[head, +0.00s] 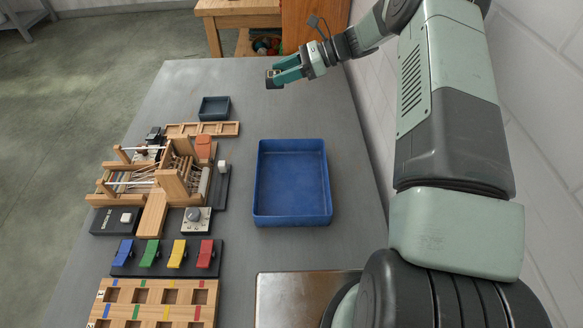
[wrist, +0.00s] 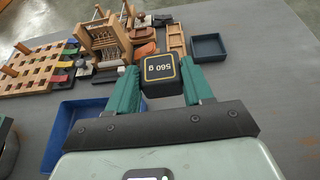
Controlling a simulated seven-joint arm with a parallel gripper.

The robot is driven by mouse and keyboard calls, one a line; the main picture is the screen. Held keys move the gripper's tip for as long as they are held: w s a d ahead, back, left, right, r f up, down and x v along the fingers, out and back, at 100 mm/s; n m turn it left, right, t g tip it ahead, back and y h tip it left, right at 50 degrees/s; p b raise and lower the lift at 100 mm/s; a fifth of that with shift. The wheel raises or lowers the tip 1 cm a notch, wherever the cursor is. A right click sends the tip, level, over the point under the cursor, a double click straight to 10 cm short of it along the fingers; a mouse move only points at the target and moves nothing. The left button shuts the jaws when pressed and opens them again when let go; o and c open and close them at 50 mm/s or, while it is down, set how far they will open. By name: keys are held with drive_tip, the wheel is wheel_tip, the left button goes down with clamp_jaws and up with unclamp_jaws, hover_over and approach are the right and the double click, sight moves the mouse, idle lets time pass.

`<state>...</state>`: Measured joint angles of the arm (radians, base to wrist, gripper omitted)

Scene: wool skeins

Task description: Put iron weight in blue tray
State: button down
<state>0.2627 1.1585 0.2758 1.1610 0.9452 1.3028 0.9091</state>
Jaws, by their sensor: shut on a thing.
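In the wrist view the weight sits between the two green fingers of my gripper (wrist: 163,84). The blue tray (head: 329,200) lies on the table, open and empty, in the middle of the head view. Part of it also shows in the wrist view at lower left (wrist: 55,138), partly hidden by my gripper.
A small dark tray (head: 214,108) and a wooden divided tray (head: 203,129) lie at the far left. A wooden loom (head: 170,180), coloured pedals (head: 165,257) and a wooden slotted board (head: 150,305) line the left side. The table around the blue tray's far side is clear.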

drive_tip(key=s+d+f+n+g+h, duration=0.1)
drive_tip(key=s+f+n+g+h, duration=0.3)
drive_tip(key=s, duration=0.4)
drive_tip(key=s+d+f+n+g+h, duration=0.1)
drive_tip(key=s+f+n+g, duration=0.45)
drive_tip(key=s, duration=0.25)
drive_tip(key=s+d+r+n+g+h, duration=0.1)
drive_tip(key=s+d+r+n+h, duration=0.15)
drive_tip(key=d+n+h, duration=0.4)
drive_tip(key=s+d+r+n+h, duration=0.1)
drive_tip(key=s+d+n+h, duration=0.2)
drive_tip(key=n+h, duration=0.55)
wheel_tip(320, 180, up, 8)
drive_tip(key=r+n+t+y, duration=0.1)
drive_tip(key=n+t, duration=2.3)
hover_over(300, 179)
drive_tip(key=shift+n+y, duration=0.25)
drive_tip(key=shift+y, duration=0.05)
wheel_tip(300, 179, down, 17)
drive_tip(key=shift+r, duration=0.1)
drive_tip(key=shift+f, duration=2.35)
